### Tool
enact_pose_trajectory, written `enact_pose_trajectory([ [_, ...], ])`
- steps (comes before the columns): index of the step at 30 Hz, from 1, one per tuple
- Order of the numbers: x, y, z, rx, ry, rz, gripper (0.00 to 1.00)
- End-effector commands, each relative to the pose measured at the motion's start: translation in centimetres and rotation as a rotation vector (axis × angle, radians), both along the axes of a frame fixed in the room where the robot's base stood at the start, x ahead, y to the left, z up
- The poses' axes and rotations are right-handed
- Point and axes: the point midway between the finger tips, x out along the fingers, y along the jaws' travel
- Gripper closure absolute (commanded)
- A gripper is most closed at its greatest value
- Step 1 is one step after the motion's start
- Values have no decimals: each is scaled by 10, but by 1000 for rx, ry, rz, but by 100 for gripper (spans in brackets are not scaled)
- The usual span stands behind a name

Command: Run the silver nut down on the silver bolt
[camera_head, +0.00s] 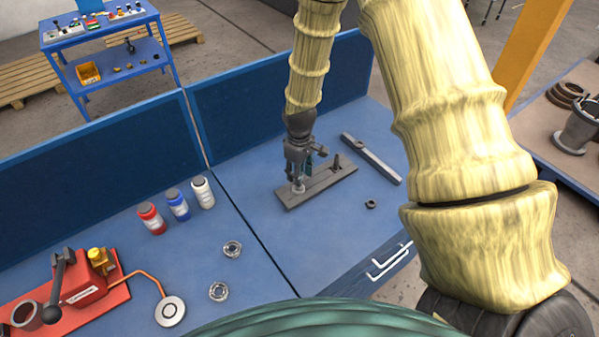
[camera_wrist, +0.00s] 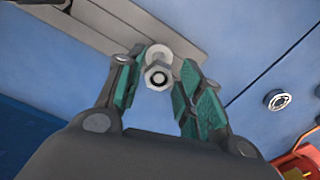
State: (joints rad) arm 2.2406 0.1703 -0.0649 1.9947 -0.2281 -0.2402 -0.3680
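The silver nut (camera_wrist: 157,75) is a hexagon in the middle of the wrist view, with a round bolt end showing in its hole. A pale round part shows just behind it. In the head view the silver bolt (camera_head: 298,188) stands near the left end of a grey plate (camera_head: 322,186), partly hidden by my gripper (camera_head: 300,165). In the wrist view the two teal-padded fingers of my gripper (camera_wrist: 161,62) stand on either side of the nut, with a visible gap on each side. How far down the nut sits cannot be told.
A dark bolt (camera_head: 337,163) stands on the plate's right part. A dark nut (camera_head: 370,204) lies on the blue bench to the right, and a grey bar (camera_head: 371,158) lies behind. Red (camera_head: 151,218), blue (camera_head: 177,204) and white (camera_head: 203,192) bottles stand left.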

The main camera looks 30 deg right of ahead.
Motion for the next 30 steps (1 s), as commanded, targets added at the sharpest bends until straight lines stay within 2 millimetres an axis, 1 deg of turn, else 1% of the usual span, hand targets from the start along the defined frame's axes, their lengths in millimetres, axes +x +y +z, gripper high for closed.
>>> enact_pose_trajectory([
  [3, 1, -1, 0, 1, -1, 178, 63],
  [15, 3, -3, 0, 1, -1, 776, 63],
  [24, 5, -4, 0, 1, -2, 1186, 63],
  [30, 6, -5, 0, 0, -1, 1411, 63],
])
